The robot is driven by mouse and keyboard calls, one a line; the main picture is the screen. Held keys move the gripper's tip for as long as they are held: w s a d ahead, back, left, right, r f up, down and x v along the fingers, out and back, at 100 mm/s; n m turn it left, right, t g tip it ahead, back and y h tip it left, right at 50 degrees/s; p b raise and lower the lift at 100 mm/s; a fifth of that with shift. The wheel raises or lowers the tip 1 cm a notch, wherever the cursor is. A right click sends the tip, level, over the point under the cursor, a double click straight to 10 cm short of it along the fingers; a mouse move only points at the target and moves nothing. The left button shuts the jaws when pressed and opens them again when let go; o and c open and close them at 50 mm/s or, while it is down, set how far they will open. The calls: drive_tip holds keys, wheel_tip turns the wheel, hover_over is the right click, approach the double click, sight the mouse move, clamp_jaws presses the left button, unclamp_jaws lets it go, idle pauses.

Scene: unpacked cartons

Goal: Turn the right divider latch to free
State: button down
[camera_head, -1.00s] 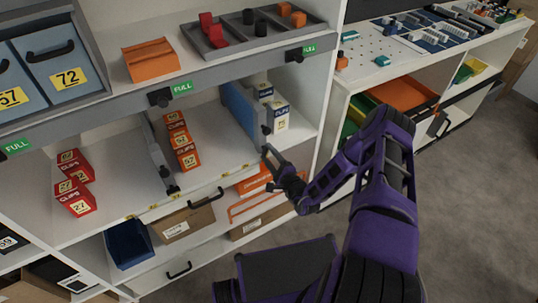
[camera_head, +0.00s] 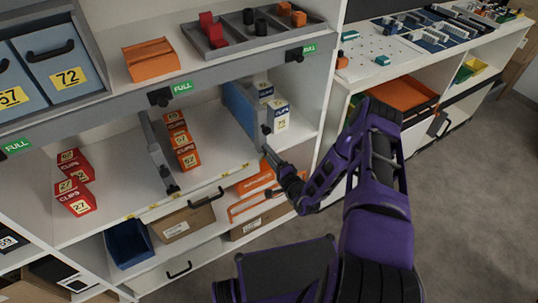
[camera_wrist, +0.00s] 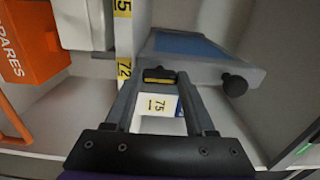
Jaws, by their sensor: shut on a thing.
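The right divider is a blue panel (camera_head: 238,105) with a grey front end, standing on the middle shelf. It also shows in the wrist view as a blue and grey wedge (camera_wrist: 200,50) with a black knob (camera_wrist: 234,84) at its right end. Its latch (camera_wrist: 159,75), a small dark piece with a yellow mark, sits at the other end of the grey front. My gripper (camera_wrist: 161,81) is shut on this latch, one finger on each side. In the head view my gripper (camera_head: 268,152) reaches the lower front of the divider. The fingers partly hide the latch.
A left divider (camera_head: 153,150) stands on the same shelf, with orange boxes (camera_head: 182,145) between the dividers. White-blue boxes (camera_head: 277,115) stand right of the right divider. An upright shelf wall (camera_head: 325,100) is close on the right. Orange and brown bins (camera_head: 190,218) lie below.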

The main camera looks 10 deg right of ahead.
drive_tip(key=shift+d, duration=0.1)
drive_tip(key=shift+c, duration=1.2)
unclamp_jaws()
drive_tip(key=v, duration=1.7)
drive_tip(key=shift+s, duration=0.2)
